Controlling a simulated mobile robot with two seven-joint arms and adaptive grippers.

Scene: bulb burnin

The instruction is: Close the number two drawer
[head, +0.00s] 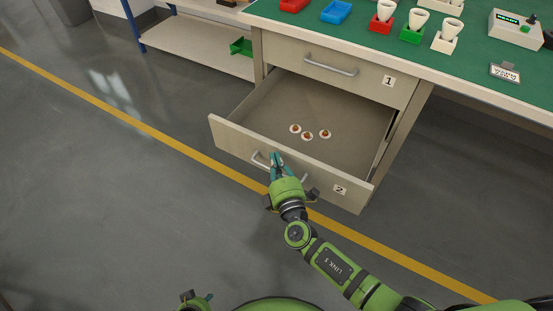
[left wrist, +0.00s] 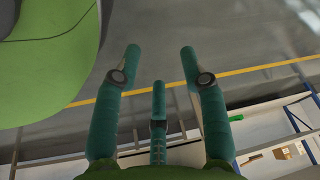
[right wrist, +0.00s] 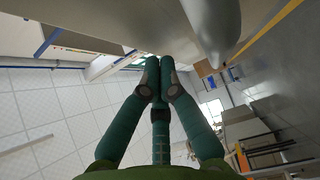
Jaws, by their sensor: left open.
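The number two drawer (head: 225,134) is pulled well out below drawer 1, showing its inside. Its front carries a "2" label (head: 340,189) and a grey bar handle (head: 258,160). My right gripper (head: 276,158) is at the middle of the drawer front, overlapping the handle. In the right wrist view, its fingertips (right wrist: 160,65) are together near the pale drawer front, with the grey handle (right wrist: 212,28) beside them, not between them. Whether the tips touch the front is unclear. My left gripper (left wrist: 160,60) is open and empty, away from the drawer.
Several small round pieces (head: 308,134) lie in the drawer. Drawer 1 (head: 300,52) is shut above. The green-topped bench (head: 440,58) holds trays, white cups in coloured holders and a control box (head: 516,29). A low shelf (head: 190,45) stands left; the floor in front is clear.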

